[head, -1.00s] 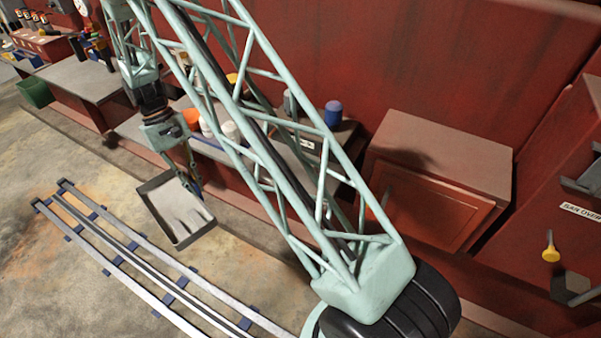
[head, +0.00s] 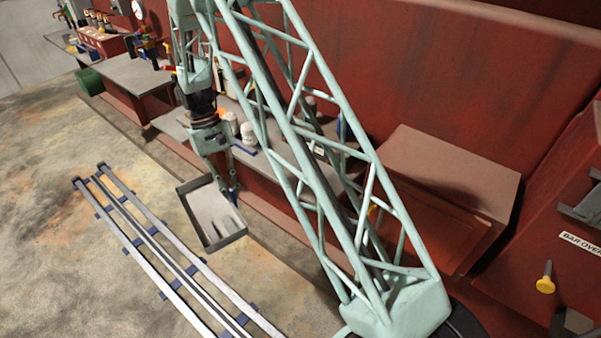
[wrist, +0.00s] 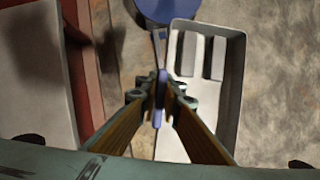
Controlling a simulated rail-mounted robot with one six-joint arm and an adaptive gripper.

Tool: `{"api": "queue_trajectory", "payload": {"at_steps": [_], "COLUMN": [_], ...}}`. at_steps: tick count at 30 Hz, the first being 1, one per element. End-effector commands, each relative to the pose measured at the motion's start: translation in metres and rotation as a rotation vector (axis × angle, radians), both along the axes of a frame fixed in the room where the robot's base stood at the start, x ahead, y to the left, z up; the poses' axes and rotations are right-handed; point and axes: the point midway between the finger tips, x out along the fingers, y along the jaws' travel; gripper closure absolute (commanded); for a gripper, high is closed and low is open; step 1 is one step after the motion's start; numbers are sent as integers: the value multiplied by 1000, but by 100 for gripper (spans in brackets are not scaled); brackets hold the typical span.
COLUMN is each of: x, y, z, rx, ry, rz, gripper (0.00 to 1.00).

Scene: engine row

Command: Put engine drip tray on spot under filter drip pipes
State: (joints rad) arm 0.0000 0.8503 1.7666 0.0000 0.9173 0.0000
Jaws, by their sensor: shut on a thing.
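The engine drip tray (head: 243,236) is a grey, shallow rectangular tray with raised walls and ribs inside. It hangs tilted in the head view, between the floor rails and the red bench; its exact height above the floor is hard to judge. In the wrist view the tray (wrist: 226,110) lies right of my gripper. My gripper (wrist: 160,97) is shut on a narrow blue part at the tray's left edge, apparently its grip. In the head view my gripper (head: 232,188) is at the tray's right side. I cannot make out the filter drip pipes or the spot under them.
Metal rails (head: 150,245) run along the floor left of the tray. A red bench with a grey top (head: 262,165) holds white containers (head: 248,132). A red cabinet (head: 450,175) stands at right. A blue round object (wrist: 167,10) shows at the wrist view's top. Floor at left is clear.

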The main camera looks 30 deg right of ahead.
Motion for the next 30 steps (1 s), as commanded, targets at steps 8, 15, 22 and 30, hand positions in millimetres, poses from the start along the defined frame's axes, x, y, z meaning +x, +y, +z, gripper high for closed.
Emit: {"api": "queue_trajectory", "payload": {"at_steps": [8, 15, 22, 30], "x": [0, 0, 2, 12], "y": [0, 1, 12, 40], "z": [0, 0, -1, -1], "rx": [0, 0, 1, 4], "ry": [0, 0, -1, -2], "rz": [0, -8, -107, -427], "gripper": [100, 100, 100, 100]}}
